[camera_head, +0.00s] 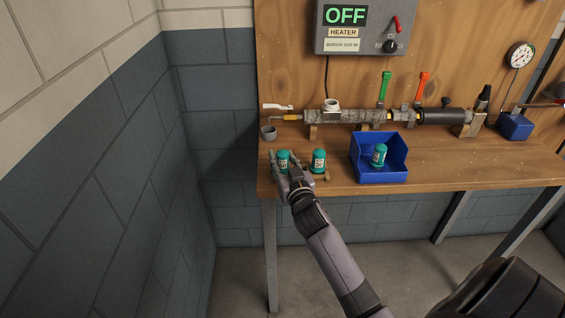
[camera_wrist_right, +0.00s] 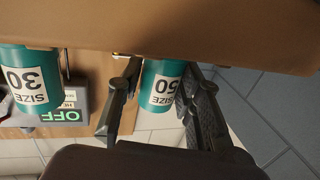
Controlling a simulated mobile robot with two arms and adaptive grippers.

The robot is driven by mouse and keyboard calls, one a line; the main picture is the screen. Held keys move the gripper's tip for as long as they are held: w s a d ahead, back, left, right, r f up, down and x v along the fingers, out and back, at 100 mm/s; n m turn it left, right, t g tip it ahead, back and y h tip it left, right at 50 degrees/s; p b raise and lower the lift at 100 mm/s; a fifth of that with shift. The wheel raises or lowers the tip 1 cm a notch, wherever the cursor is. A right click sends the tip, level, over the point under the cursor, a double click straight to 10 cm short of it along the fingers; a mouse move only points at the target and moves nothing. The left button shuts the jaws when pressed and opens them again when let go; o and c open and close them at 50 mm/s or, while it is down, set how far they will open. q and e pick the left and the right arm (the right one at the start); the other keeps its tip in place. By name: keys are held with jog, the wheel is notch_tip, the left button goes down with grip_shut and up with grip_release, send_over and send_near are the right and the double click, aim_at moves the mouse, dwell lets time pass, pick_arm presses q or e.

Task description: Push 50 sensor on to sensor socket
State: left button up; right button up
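The teal SIZE 50 sensor (camera_head: 282,161) stands at the left front of the wooden bench. My right gripper (camera_head: 283,163) is around it, with a finger on each side. In the right wrist view the sensor (camera_wrist_right: 164,85) stands between the two fingers (camera_wrist_right: 158,88), and a gap shows on its left side, so the fingers look open. A white round fitting (camera_head: 332,104) on top of the pipe looks like the sensor socket. My left gripper is not in view.
A second teal sensor (camera_head: 318,161), labelled SIZE 30 in the right wrist view (camera_wrist_right: 30,80), stands close right of the gripper. A blue bin (camera_head: 382,177) holds another sensor (camera_head: 379,154). The heater box (camera_head: 367,27) reads OFF.

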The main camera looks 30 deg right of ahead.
jog(key=c, duration=0.7)
grip_shut()
jog(key=shift+r, duration=0.1)
